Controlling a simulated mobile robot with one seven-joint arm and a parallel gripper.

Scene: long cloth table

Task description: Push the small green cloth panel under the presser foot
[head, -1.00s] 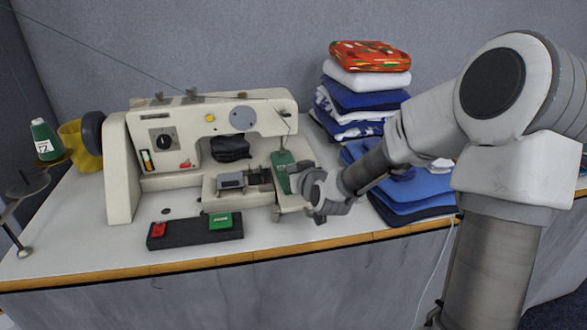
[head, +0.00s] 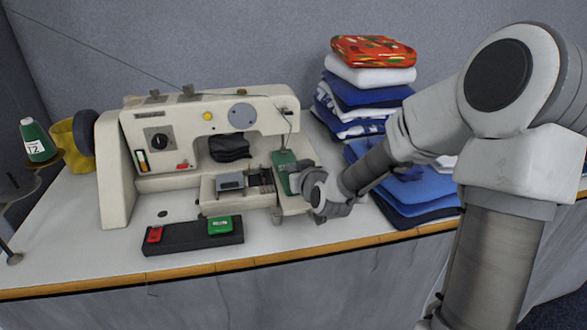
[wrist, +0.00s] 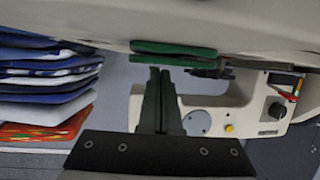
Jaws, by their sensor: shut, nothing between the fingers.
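The small green cloth panel (head: 285,163) lies on the right end of the white sewing machine's (head: 203,117) bed, below the head's right end. In the wrist view the panel (wrist: 172,53) appears edge-on as thin green layers. A dark part by its right end (wrist: 208,72) may be the presser foot; whether the cloth is under it I cannot tell. My gripper (head: 297,180) is at the near right of the panel. In the wrist view my gripper's (wrist: 160,72) fingers are shut and empty, tips close to the panel's edge; contact is unclear.
A stack of folded cloth (head: 362,90) stands behind and right of the machine, with blue folded cloth (head: 410,190) beside my arm. A dark switch box (head: 192,236) with red and green buttons lies in front. A green thread spool (head: 35,140) stands at left.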

